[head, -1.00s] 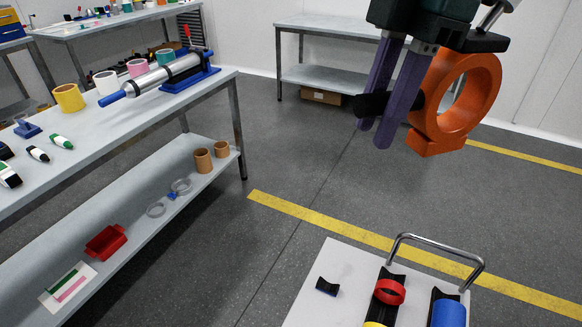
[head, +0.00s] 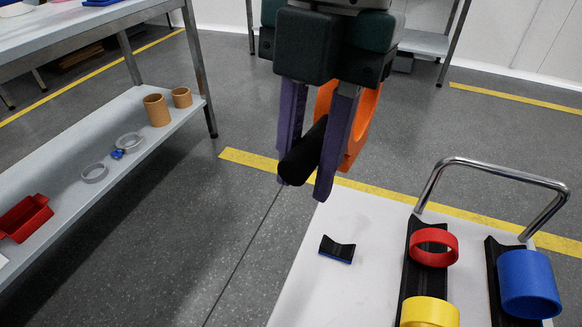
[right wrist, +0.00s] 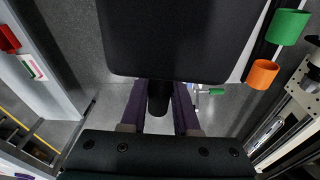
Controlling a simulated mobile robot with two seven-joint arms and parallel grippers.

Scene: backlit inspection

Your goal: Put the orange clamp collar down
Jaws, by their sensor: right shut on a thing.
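The orange clamp collar (head: 362,125) hangs upright in the head view, partly hidden behind a purple finger of my right gripper (head: 302,186). My right gripper points down and is shut on the collar's black round stub (head: 303,152), which sticks out between the fingers toward the camera. The fingers and the dark stub between them also show in the right wrist view (right wrist: 158,98). The collar appears above or beyond the far left corner of a white cart top (head: 345,290); I cannot tell its exact height. My left gripper is not in view.
The cart carries a small black cradle (head: 337,249), a red ring (head: 433,247), a yellow ring (head: 429,312) and a blue cylinder (head: 528,284). A metal handle (head: 490,172) rises at its far edge. The cart's left part is mostly bare. A shelf (head: 105,185) stands at left.

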